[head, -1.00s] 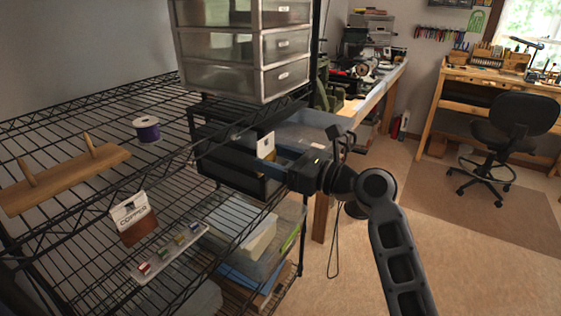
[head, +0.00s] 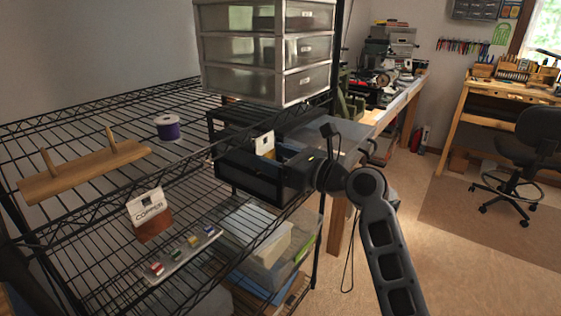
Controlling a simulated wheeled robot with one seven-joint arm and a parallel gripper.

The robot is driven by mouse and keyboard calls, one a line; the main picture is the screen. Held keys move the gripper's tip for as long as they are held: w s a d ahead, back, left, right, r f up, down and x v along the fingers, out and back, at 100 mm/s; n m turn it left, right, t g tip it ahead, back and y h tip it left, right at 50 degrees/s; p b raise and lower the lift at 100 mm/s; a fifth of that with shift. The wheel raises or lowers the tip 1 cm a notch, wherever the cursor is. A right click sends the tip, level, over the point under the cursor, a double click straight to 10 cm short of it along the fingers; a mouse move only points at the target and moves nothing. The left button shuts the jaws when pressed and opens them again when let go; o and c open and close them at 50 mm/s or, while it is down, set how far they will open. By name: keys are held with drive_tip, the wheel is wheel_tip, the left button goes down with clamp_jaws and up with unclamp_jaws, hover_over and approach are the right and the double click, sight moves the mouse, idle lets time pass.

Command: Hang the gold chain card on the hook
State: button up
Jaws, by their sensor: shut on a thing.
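The gold chain card (head: 267,146) is a small card with a white top and a gold-yellow lower part. It stands upright at the tips of my gripper (head: 277,153), which is shut on it. The gripper's body hides part of the card's lower end. A wooden board with two upright pegs (head: 84,171) lies on the upper wire shelf at the left, well away from my gripper. I cannot make out any other hook.
A purple spool (head: 169,129) stands on the upper wire shelf (head: 100,214). A copper pouch (head: 150,215) and a strip of small spools (head: 184,254) are lower down. A clear drawer unit (head: 265,55) stands behind the gripper. Open floor lies to the right.

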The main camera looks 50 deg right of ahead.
drive_tip(key=shift+w+f, duration=0.15)
drive_tip(key=shift+w, duration=0.8)
drive_tip(key=shift+w+f+p, duration=0.25)
drive_tip(key=shift+w+p, duration=0.1)
drive_tip(key=shift+f, duration=0.15)
drive_tip(key=o, duration=1.1)
drive_tip(key=shift+s+d+b, duration=0.1)
drive_tip(key=shift+s+b, duration=0.45)
drive_tip(key=shift+s, duration=3.3)
